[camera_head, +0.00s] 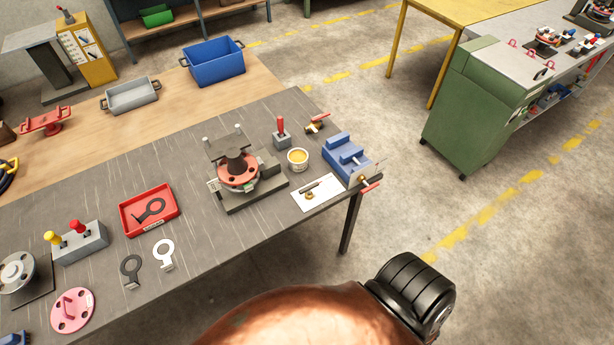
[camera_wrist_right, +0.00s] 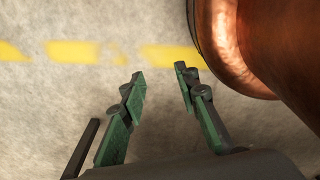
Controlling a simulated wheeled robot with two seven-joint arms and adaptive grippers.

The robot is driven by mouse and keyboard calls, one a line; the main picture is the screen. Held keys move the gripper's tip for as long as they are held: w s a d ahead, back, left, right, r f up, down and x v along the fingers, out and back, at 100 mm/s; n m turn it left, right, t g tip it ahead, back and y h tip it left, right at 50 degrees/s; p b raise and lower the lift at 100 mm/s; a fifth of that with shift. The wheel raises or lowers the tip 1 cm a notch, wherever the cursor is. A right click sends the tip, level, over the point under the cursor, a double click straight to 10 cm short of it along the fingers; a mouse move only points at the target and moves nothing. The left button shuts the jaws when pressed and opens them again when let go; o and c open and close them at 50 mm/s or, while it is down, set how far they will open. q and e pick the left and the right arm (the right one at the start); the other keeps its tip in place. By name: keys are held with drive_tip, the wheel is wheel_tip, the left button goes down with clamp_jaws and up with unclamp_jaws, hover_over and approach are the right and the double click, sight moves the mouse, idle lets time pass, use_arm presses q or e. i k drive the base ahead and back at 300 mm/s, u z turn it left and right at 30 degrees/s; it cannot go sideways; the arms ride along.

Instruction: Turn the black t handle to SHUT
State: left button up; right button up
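I cannot make out for sure which part is the black T handle, and no SHUT mark is readable. In the head view a dark upright piece (camera_head: 236,160) stands on the red round flange (camera_head: 239,180) of a fixture on the grey table. A small black handle (camera_head: 543,73) also shows on the top of the green cart at right. My right gripper (camera_wrist_right: 160,76) shows in the right wrist view, its green-padded fingers apart with only floor between them. It is away from both dark parts. My left gripper is not in view.
The dark table (camera_head: 205,250) holds a red tray (camera_head: 128,220), a yellow-filled can (camera_head: 298,167), a blue vise (camera_head: 345,155) and a grey box with yellow and red knobs (camera_head: 84,244). The green cart (camera_head: 461,110) stands at right. Floor between table and cart is clear.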

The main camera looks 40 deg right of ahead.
sight(308, 189)
drive_tip(key=z, duration=0.85)
drive_tip(key=k, duration=0.25)
drive_tip(key=z, duration=0.7)
drive_tip(key=i, duration=0.4)
drive_tip(key=u, duration=0.2)
